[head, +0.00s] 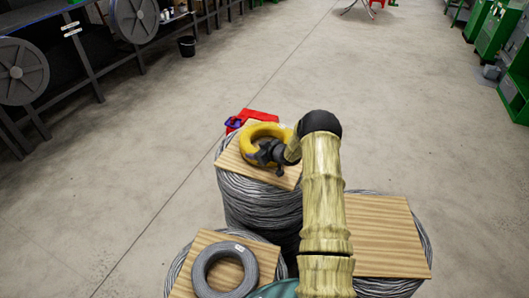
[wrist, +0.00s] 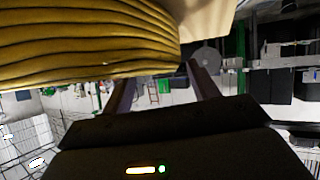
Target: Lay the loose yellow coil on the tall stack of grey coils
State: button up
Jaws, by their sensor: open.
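The yellow coil (head: 262,132) lies on the wooden board (head: 233,162) on top of the tall stack of grey coils (head: 262,203). My gripper (head: 264,156) is at the near side of the yellow coil and covers part of its rim. In the wrist view the ridged yellow coil (wrist: 85,40) fills the upper left, close to the open fingers (wrist: 158,88). No part of the coil shows clearly between the fingers. I cannot tell whether they touch it.
A red object with a blue part (head: 250,117) is just behind the tall stack. A grey coil (head: 225,270) lies on a board at the lower left. Another board-topped stack (head: 385,235) stands at the right. Open floor surrounds the stacks; a workbench with reels is at left.

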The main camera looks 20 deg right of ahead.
jog(key=b+v, duration=0.2)
jog(key=v, duration=0.9)
jog(key=shift+s, duration=0.3)
jog(key=shift+d+r, duration=0.1)
jog(key=s+a+r+m+g+h, duration=0.3)
jog(key=s+a+r+h, duration=0.2)
jog(key=s+a+r, duration=0.35)
jog(key=s+a+r+m+g, duration=0.1)
jog(key=s+a, duration=0.3)
jog(key=s, duration=0.7)
jog(key=s+a+r+m+g, duration=0.1)
jog(key=s+a+g, duration=0.3)
jog(key=s, duration=0.7)
jog(key=shift+a+r+m+g+y, duration=0.3)
jog(key=shift+a+r, duration=0.45)
jog(key=shift+r, duration=0.1)
jog(key=shift+w, duration=0.1)
